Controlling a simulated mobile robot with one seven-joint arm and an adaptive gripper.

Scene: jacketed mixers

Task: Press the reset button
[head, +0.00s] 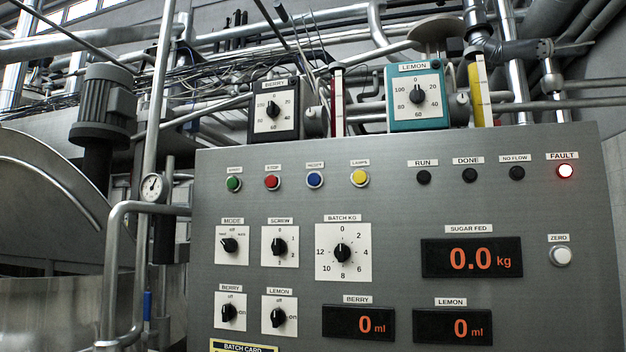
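The reset button is the blue round button (315,179) under a small label on the upper row of the grey control panel (400,200). It stands between the red stop button (272,182) and the yellow lamps button (359,177). The green start button (234,184) is at the left end of the row. The red fault lamp (566,171) at the right is lit. The run lamp (424,177), done lamp (469,175) and no-flow lamp (517,173) are dark. My gripper is not in view.
Below the buttons are several knobs, including the batch knob (342,252), and a sugar display (471,258) reading 0.0 kg. A white zero button (560,256) is at right. Pipes with a gauge (153,187) run along the panel's left. The space before the buttons looks clear.

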